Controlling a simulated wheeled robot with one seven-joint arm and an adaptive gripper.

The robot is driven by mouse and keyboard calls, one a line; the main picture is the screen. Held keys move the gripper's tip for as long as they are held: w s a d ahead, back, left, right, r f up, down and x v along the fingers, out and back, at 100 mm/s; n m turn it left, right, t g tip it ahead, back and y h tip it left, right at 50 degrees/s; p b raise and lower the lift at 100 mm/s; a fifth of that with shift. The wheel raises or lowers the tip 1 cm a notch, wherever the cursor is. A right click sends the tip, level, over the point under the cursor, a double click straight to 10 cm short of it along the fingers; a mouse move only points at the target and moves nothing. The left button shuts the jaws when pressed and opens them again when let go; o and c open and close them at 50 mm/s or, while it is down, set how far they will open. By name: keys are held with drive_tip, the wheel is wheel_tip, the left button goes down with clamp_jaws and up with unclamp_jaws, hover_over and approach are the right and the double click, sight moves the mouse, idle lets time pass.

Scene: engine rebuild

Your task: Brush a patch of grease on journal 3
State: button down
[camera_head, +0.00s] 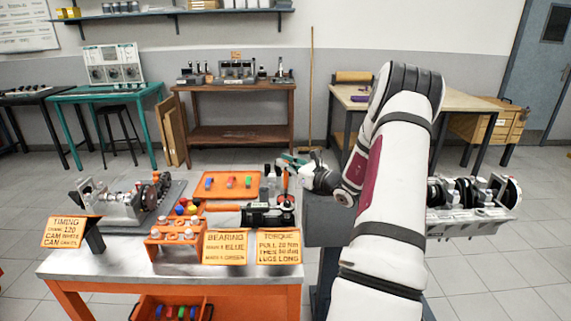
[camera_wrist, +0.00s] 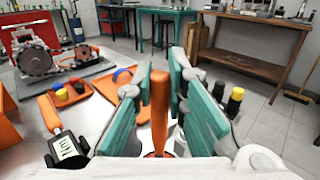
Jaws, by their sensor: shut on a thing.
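My gripper (camera_head: 294,163) is over the right back part of the bench, its teal fingers pointing left in the head view. In the wrist view my gripper (camera_wrist: 161,75) is shut on an upright orange handle (camera_wrist: 160,108), which also shows in the head view (camera_head: 286,180). Its lower end is hidden, so I cannot see bristles or whether it still stands in something. An engine block (camera_head: 468,221) with a crankshaft (camera_head: 462,192) is at the right, partly behind my arm. I cannot tell which journal is number 3, and no grease is discernible.
The bench (camera_head: 122,268) carries a geared engine assembly (camera_head: 125,205), an orange tray (camera_head: 248,190) with coloured pieces, an orange rack (camera_head: 172,240), a black-headed tool (camera_head: 262,215) and signs along the front. Dark and yellow-capped bottles (camera_wrist: 234,101) stand close beside my gripper.

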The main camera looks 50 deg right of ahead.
drive_tip(key=shift+f+b, duration=0.3)
drive_tip(key=shift+f, duration=0.25)
idle(1.3)
drive_tip(key=shift+r+p, duration=1.7)
drive_tip(key=shift+r, duration=1.95)
